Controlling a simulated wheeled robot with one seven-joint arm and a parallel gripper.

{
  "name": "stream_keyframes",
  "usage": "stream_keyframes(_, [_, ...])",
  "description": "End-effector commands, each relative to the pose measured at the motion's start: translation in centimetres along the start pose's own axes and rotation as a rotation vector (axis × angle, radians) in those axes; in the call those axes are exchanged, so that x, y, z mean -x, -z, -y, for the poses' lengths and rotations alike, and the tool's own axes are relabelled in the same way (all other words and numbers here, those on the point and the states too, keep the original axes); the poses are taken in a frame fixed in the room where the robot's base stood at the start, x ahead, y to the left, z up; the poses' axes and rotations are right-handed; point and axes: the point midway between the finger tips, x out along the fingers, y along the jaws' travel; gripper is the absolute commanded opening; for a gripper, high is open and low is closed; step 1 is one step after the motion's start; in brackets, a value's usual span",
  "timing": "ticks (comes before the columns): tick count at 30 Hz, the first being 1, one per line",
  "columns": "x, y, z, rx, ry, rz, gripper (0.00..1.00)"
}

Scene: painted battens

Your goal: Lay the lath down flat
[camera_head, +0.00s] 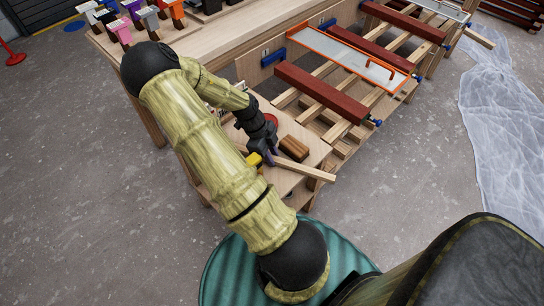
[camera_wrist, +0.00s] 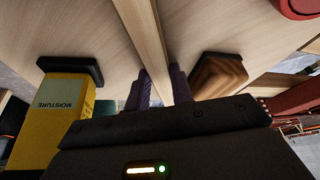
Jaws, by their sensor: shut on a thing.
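The lath (camera_head: 308,172) is a pale, straight wooden strip. My gripper (camera_head: 271,157) is shut on it near its left end in the head view. The lath's other end reaches past the edge of the small wooden table (camera_head: 283,183). In the wrist view the lath (camera_wrist: 145,35) runs from the top edge down between my two dark fingers (camera_wrist: 156,88). The tabletop (camera_wrist: 85,30) lies behind it. I cannot tell whether the lath touches the tabletop.
A yellow moisture meter (camera_wrist: 58,120) stands left of my gripper in the wrist view. A brown wooden block with a dark edge (camera_head: 295,147) is close on the right. A red round object (camera_head: 271,120) is behind. A rack with dark red battens (camera_head: 320,92) stands beyond.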

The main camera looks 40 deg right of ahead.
Motion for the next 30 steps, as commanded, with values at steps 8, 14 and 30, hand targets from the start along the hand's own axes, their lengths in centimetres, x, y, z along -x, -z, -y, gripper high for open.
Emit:
stream_keyframes(8, [3.7, 1.4, 0.0, 0.000, 0.003, 0.002, 0.00])
stream_keyframes(14, [7.3, 2.9, 0.0, 0.001, 0.003, 0.003, 0.00])
stream_keyframes(30, [9.1, 3.8, 0.0, 0.000, 0.001, 0.000, 0.00])
